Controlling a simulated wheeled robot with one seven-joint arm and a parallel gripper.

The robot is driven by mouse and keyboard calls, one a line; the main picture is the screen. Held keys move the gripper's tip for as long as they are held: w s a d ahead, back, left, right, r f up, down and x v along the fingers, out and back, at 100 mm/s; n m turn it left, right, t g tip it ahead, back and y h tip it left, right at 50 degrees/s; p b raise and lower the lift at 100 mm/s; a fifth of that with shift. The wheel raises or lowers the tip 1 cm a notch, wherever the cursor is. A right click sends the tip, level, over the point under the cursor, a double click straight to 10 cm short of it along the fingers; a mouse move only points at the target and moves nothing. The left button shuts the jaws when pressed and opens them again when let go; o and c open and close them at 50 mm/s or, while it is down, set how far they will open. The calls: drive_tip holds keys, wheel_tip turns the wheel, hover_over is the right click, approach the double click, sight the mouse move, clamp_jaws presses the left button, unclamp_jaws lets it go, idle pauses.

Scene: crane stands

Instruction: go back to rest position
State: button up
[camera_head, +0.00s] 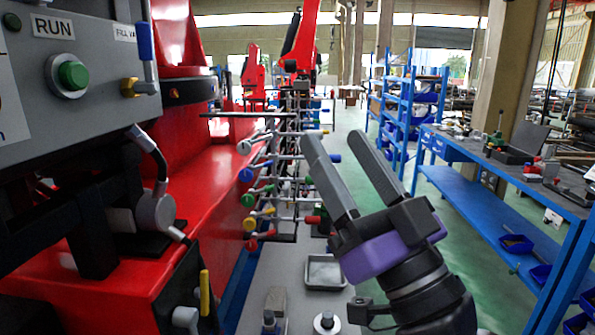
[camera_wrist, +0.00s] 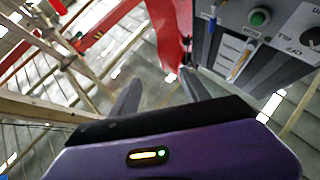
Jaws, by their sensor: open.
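My gripper (camera_head: 341,162) is in the middle of the head view, raised over the grey bench, with its two long grey fingers pointing up and to the left. The fingers are apart and nothing is between them. In the wrist view, the two dark fingers of my gripper (camera_wrist: 160,92) also stand apart and empty, beyond its purple body. No part of my gripper visibly touches anything.
A control panel with a green button (camera_head: 73,75) is at the left, on a red machine (camera_head: 200,215). A rack of colored levers (camera_head: 290,170) stands behind the gripper. A blue workbench (camera_head: 500,215) is at the right. Green floor is clear between.

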drive_tip(key=s+d+f+m+h, duration=0.3)
drive_tip(key=d+f+h, duration=0.1)
drive_tip(key=f, duration=0.4)
drive_tip(key=s+d+f+m+h, duration=0.2)
drive_tip(key=s+d+f+h, duration=0.2)
drive_tip(key=f, duration=0.4)
drive_tip(key=s+d+f+m+h, duration=0.3)
drive_tip(key=f+h, duration=0.1)
drive_tip(key=f, duration=0.4)
drive_tip(key=s+d+f+n+g, duration=0.1)
drive_tip(key=s+d+f+g, duration=0.1)
drive_tip(key=s+f, duration=0.6)
drive_tip(key=s+d+f+n+g+h, duration=0.1)
drive_tip(key=s+d+f+g, duration=0.1)
drive_tip(key=s+f+g, duration=0.3)
drive_tip(key=s+f, duration=0.4)
drive_tip(key=s, duration=0.7)
drive_tip(key=shift+s+n, duration=0.2)
drive_tip(key=shift+n, duration=0.1)
